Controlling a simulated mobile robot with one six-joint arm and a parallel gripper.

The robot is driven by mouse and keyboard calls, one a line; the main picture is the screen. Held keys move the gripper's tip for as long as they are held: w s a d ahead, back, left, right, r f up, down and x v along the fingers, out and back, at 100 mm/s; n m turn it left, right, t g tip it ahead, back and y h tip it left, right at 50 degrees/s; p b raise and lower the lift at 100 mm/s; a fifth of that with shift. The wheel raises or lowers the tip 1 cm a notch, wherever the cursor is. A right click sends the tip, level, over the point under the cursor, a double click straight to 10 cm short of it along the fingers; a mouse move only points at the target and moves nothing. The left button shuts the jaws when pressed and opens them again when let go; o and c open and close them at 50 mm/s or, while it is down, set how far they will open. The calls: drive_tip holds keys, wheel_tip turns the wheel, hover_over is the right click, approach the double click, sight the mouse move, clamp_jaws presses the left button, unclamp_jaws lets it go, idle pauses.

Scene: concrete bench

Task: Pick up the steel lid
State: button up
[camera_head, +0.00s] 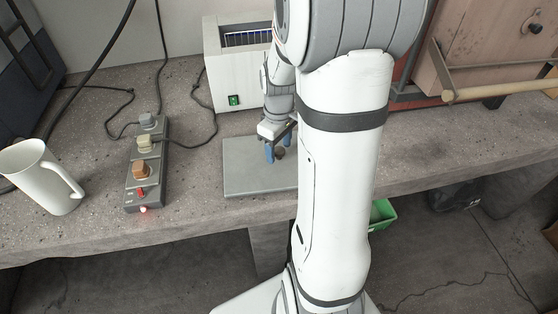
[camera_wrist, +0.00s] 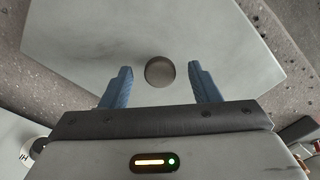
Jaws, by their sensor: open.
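My gripper (camera_head: 278,149) is over the slab, pointing down. In the wrist view its two blue fingers (camera_wrist: 160,69) are open on either side of the lid, with a gap on each side. The height of the fingertips above the slab is hard to tell.
A white box-shaped device (camera_head: 225,75) stands behind the slab (camera_head: 245,180). A power strip (camera_head: 146,165) with plugs and a white mug (camera_head: 40,175) are to the left. My arm hides the bench right of the slab.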

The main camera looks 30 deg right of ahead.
drive_tip(key=shift+c, duration=0.4)
clamp_jaws()
